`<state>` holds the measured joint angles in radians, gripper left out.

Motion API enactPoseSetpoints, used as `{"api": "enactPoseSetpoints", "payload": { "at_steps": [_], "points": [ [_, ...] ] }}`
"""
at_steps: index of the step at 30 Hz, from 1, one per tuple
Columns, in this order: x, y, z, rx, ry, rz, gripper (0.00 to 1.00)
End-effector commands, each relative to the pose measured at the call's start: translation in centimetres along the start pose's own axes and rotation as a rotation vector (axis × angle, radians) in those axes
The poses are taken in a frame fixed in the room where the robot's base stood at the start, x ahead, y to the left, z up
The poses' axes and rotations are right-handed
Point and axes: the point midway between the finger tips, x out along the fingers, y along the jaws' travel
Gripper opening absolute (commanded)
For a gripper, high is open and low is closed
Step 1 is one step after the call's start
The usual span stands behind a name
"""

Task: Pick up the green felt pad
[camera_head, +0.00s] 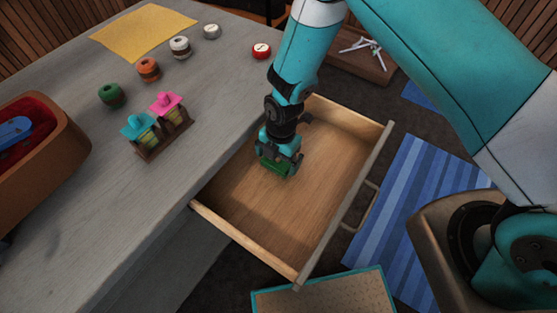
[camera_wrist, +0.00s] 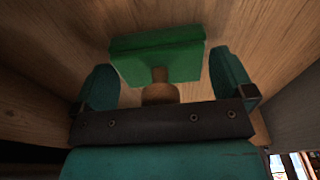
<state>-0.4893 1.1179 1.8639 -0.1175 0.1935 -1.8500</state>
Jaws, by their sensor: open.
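The green felt pad (camera_wrist: 160,58) is a green block on a short wooden stem or knob, seen in the wrist view on the bare wooden floor of a drawer. In the head view a bit of the green pad (camera_head: 272,168) shows beneath my gripper (camera_head: 280,162). My gripper (camera_wrist: 165,85) is open, one teal finger on each side of the pad's stem, with gaps visible at both sides. The head view hides most of the pad behind the gripper.
The open wooden drawer (camera_head: 235,205) has low walls around my gripper and holds nothing else visible. The grey counter (camera_head: 75,190) lies left, with coloured spools, a pink-and-teal item (camera_head: 160,125) and a red-lined case (camera_head: 35,150). A blue striped rug (camera_head: 405,210) lies right.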

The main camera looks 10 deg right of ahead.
Motion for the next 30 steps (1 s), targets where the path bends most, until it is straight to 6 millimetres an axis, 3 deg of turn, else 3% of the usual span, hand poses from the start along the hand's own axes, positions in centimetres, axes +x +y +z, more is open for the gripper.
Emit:
{"api": "enactPoseSetpoints", "payload": {
  "at_steps": [3,7,9,20,26,30],
  "points": [
    [0.0,0.0,0.0,0.0,0.0,0.0,1.0],
    [0.0,0.0,0.0,0.0,0.0,0.0,0.7],
    [-0.1,0.0,0.0,0.0,0.0,0.0,0.61],
    [-0.7,0.0,-0.1,0.0,0.0,0.0,0.61],
    [-3.3,0.1,-0.4,-0.001,0.0,0.002,0.61],
    [-6.3,0.1,-0.8,-0.001,-0.001,0.005,0.61]
  ]
}}
